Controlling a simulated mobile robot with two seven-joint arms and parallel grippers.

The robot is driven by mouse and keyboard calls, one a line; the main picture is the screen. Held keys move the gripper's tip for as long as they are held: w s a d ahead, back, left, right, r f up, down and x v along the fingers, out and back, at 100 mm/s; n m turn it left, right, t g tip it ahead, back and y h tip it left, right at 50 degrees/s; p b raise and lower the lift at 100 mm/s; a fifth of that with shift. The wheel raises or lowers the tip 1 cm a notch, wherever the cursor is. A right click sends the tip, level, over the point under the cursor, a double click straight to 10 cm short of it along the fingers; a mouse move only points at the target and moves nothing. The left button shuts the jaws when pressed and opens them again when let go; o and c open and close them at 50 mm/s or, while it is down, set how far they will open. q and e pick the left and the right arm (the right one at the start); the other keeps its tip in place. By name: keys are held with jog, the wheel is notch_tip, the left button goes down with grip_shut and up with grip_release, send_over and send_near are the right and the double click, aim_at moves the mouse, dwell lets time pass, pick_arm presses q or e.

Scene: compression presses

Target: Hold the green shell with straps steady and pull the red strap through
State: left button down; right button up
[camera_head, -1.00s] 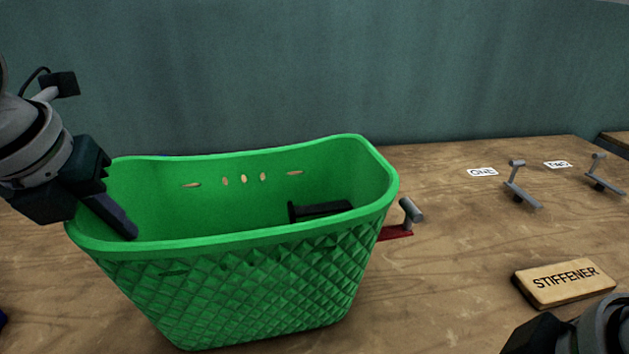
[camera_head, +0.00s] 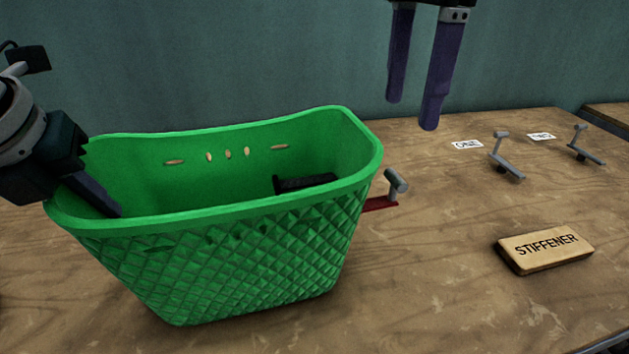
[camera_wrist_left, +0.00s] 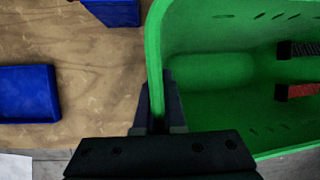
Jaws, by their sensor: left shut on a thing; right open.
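The green shell (camera_head: 230,265) stands upright on the wooden table, with a quilted outside and several slots in its back wall. My left gripper (camera_head: 108,205) is shut on its left rim; the left wrist view shows the fingers (camera_wrist_left: 158,95) on both sides of the wall. A red strap (camera_head: 380,204) sticks out from the shell's right side, beside a grey cylindrical handle (camera_head: 397,181). Inside the shell lies a black strap (camera_head: 308,182); the left wrist view also shows a red strap (camera_wrist_left: 300,91) inside. My right gripper (camera_head: 415,112) is open and empty, above and right of the shell.
A wooden block marked STIFFENER (camera_head: 545,248) lies at the right. Two grey levers (camera_head: 507,160) (camera_head: 585,147) with white labels stand at the back right. The left wrist view shows blue bins (camera_wrist_left: 28,95) left of the shell. The table between shell and block is clear.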

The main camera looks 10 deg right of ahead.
aim_at(396, 175)
notch_tip(396, 175, down, 12)
jog(key=shift+r, duration=0.25)
dwell(0.5)
jog(key=shift+c, duration=0.2)
grip_shut()
dwell(0.4)
